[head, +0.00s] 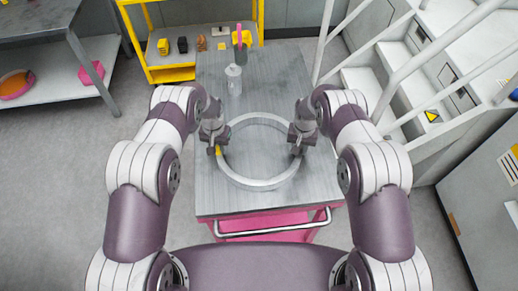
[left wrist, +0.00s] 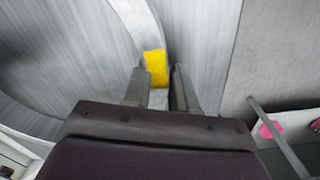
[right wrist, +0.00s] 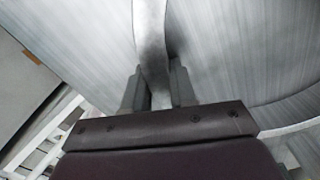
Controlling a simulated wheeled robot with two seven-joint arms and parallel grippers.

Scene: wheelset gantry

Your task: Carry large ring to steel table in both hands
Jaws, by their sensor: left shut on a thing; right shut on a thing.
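The large ring (head: 257,184) is a pale metal hoop. It lies over the grey top of the steel table (head: 230,202); I cannot tell whether it touches the surface. My left gripper (head: 217,149) is shut on the ring's left side, beside a yellow mark (left wrist: 155,66) on the rim. My right gripper (head: 298,147) is shut on the ring's right side. In the right wrist view the ring's band (right wrist: 150,50) runs between the fingers (right wrist: 160,90). In the left wrist view the rim passes at the fingers (left wrist: 160,88).
A yellow shelf cart (head: 170,74) is behind left. White stair rails (head: 395,75) are close on the right. The table's pink base has a front handle (head: 272,231).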

